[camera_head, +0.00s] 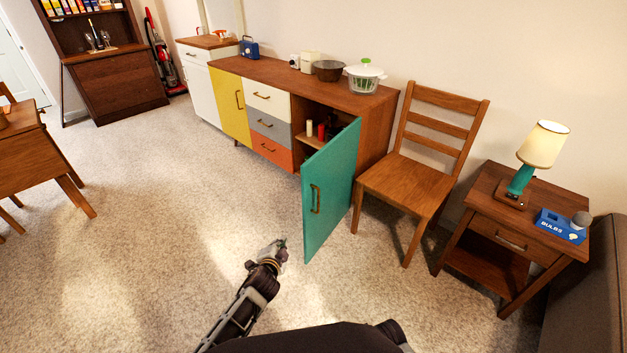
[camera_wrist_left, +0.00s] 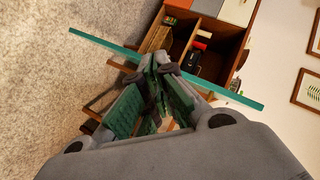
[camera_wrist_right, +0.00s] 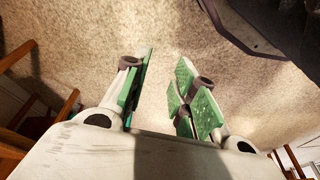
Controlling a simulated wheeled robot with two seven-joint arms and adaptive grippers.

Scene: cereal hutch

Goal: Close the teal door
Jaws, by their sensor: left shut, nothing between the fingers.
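The teal door (camera_head: 330,190) hangs wide open at the right end of the sideboard and stands out into the room. Its brass handle (camera_head: 315,198) shows on the outer face. In the left wrist view the door (camera_wrist_left: 110,45) shows nearly edge-on, as a thin teal strip beyond the fingers. My left gripper (camera_head: 281,246) is shut and empty, to the left of the door's lower free corner and apart from it; its fingertips also show in the left wrist view (camera_wrist_left: 160,66). My right gripper (camera_wrist_right: 165,75) is open and empty over carpet, seen only in the right wrist view.
The sideboard (camera_head: 290,82) has its right compartment open, with small bottles and a red item inside. A wooden chair (camera_head: 408,185) stands close behind the door. A nightstand (camera_head: 510,215) with a lamp stands at right. Carpet left of the door is clear.

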